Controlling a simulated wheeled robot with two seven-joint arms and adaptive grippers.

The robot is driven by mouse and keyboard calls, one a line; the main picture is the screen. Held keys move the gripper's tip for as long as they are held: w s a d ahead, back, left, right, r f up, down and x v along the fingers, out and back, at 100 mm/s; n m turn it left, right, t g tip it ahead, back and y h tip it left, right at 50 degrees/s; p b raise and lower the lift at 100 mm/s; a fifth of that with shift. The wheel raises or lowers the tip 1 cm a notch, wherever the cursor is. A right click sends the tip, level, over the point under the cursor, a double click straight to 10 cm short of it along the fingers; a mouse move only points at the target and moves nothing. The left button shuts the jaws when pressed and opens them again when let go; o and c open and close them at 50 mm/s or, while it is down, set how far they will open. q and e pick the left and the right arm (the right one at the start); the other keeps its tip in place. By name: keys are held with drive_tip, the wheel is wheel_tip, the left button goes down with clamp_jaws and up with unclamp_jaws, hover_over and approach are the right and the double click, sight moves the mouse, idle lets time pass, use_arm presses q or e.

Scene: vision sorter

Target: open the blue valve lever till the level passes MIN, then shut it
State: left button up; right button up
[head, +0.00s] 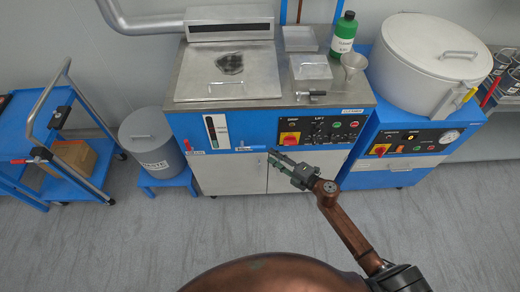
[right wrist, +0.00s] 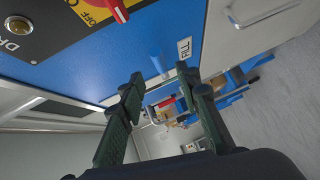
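My right gripper (head: 277,158) is just right of the lever's end. In the right wrist view the lever (right wrist: 159,62) shows beside a FILL label (right wrist: 185,48), ahead of and between the open fingers (right wrist: 158,82). The fingers look empty; contact with the lever cannot be told. My left gripper is out of view.
A red-and-yellow switch (head: 290,139) and button panel lie just above right of my right gripper. A small red lever (head: 193,153) is left of the gauge. A grey bin (head: 153,145) and blue trolley (head: 50,140) stand left. The floor in front is clear.

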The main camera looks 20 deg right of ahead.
drive_tip(key=r+b+x, duration=0.1)
drive_tip(key=x, duration=0.6)
drive_tip(key=shift+w+a+f, duration=0.15)
drive_tip(key=shift+w+f, duration=0.05)
drive_tip(key=shift+f, duration=0.3)
clamp_jaws()
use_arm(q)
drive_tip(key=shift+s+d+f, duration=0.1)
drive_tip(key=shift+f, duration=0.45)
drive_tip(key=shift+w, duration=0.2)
